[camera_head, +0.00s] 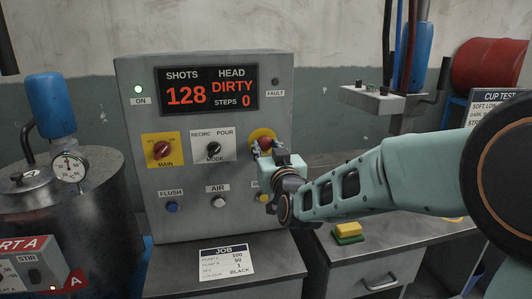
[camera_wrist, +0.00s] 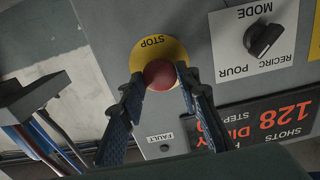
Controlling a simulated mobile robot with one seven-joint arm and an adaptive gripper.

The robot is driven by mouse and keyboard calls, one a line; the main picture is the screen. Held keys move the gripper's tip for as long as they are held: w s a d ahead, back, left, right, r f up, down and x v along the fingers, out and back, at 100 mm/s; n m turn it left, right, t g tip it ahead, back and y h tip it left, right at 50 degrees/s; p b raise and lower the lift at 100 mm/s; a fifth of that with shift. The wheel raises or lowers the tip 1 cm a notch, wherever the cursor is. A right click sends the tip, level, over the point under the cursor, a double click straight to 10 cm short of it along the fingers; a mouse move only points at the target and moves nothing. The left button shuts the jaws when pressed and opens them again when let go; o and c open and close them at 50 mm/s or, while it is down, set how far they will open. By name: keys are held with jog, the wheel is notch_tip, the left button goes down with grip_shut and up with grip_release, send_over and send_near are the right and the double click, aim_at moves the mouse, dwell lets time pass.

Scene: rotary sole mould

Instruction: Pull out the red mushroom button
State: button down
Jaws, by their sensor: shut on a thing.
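The red mushroom button (camera_head: 265,144) sits on a round yellow STOP plate at the right side of the grey control panel. In the wrist view the red button (camera_wrist: 160,74) is in front of the yellow plate (camera_wrist: 147,47), with the word STOP readable above it. My gripper (camera_head: 262,150) is at the panel with its fingertips on the button. In the wrist view the two dark fingers (camera_wrist: 159,78) are shut on it, one on each side. The button's sides are partly hidden by the fingers.
The panel (camera_head: 222,220) also carries a MAIN switch (camera_head: 162,150), a MODE knob (camera_head: 213,149) and a display (camera_head: 207,90) reading 128, DIRTY, STEPS 0. FLUSH and AIR buttons are below. A metal tank (camera_head: 100,220) stands left. A yellow and green sponge (camera_head: 347,233) lies on the bench right.

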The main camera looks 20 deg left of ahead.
jog(key=shift+f, duration=0.1)
jog(key=c, duration=1.4)
grip_release()
jog(key=shift+s, duration=0.15)
jog(key=shift+d, duration=0.1)
jog(key=v, duration=0.7)
jog(key=shift+s, duration=0.25)
jog(key=shift+d, duration=0.1)
